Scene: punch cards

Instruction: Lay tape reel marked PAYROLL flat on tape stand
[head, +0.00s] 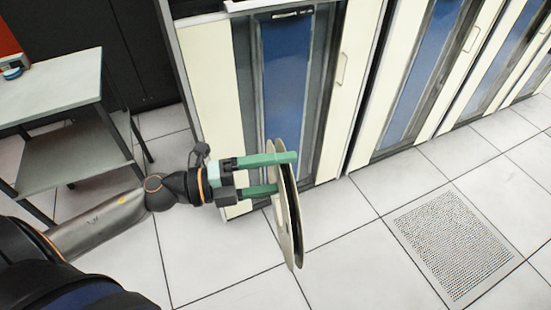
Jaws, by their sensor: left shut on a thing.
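A tape reel (283,222) with pale and dark round flanges is held on edge, nearly upright, in front of a cabinet. My left gripper (281,174), with green fingers, is shut on the reel near its upper part. The reel is seen almost edge-on, so no marking on it can be read. A grey two-level stand (65,83) is at the left, apart from the reel; I cannot tell whether it is the tape stand. My right gripper is not in view.
Cream cabinets with blue door panels (284,75) line the back. A small teal and dark item (12,73) and a red thing (8,45) are at the far left. The tiled floor is clear around a perforated tile (453,245) at the right.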

